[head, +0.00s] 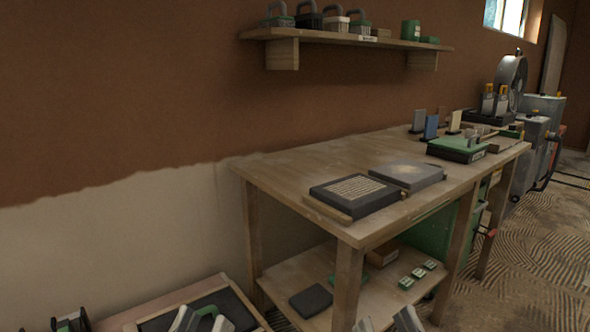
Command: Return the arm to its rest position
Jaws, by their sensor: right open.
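My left gripper (203,322) shows only its grey fingertips at the bottom edge, left of centre. The fingertips stand apart. A green arched handle (207,309) shows between and behind them, over a dark panel in a wooden tray (130,317); I cannot tell whether they touch it. My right gripper (387,323) shows two grey fingertips at the bottom edge, right of centre. They are wide apart with nothing seen between them, in front of the workbench's lower shelf. The rest of both arms is out of view.
A wooden workbench (300,160) carries dark slabs (355,193), a green-topped box (458,148) and small upright blocks. Its lower shelf (300,262) holds a dark plate and small green boxes. A wall shelf (350,39) holds handled tools. Patterned floor (540,240) is open at right.

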